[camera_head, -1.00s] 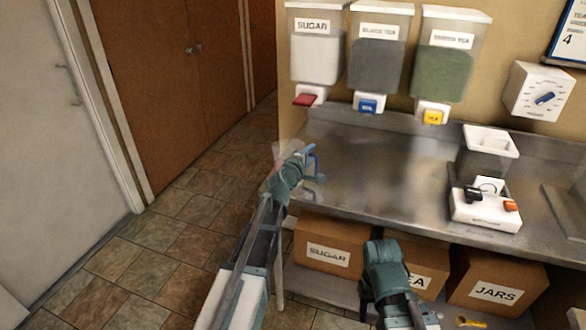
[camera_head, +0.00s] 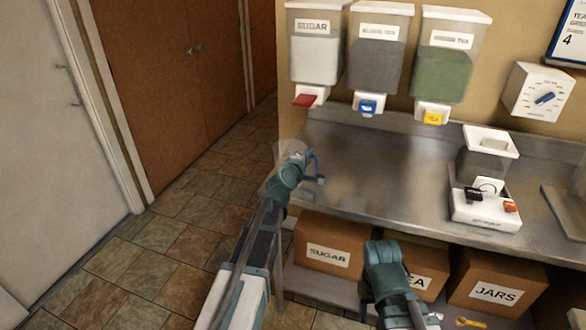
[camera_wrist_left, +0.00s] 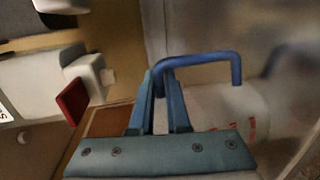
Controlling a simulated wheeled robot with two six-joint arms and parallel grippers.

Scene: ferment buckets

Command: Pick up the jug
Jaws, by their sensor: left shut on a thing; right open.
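The jug is clear with a blue handle. In the head view its see-through body (camera_head: 289,151) shows faintly at the left end of the counter, partly hidden behind my left arm, and its handle (camera_head: 316,168) sticks out to the right. My left gripper (camera_head: 308,166) is shut on the handle. In the left wrist view the gripper fingers (camera_wrist_left: 160,98) meet one end of the blue handle (camera_wrist_left: 205,57). The jug body (camera_wrist_left: 232,108) lies to the right with faint red marks. I cannot tell whether the jug touches the counter. My right gripper (camera_head: 364,298) is open, low before the shelf.
Sugar (camera_head: 318,55), black tea (camera_head: 380,60) and green tea (camera_head: 445,65) dispensers hang over the steel counter (camera_head: 390,165). A white device with a clear container (camera_head: 487,190) stands at right. Boxes (camera_head: 335,246) sit below. The counter's middle is clear.

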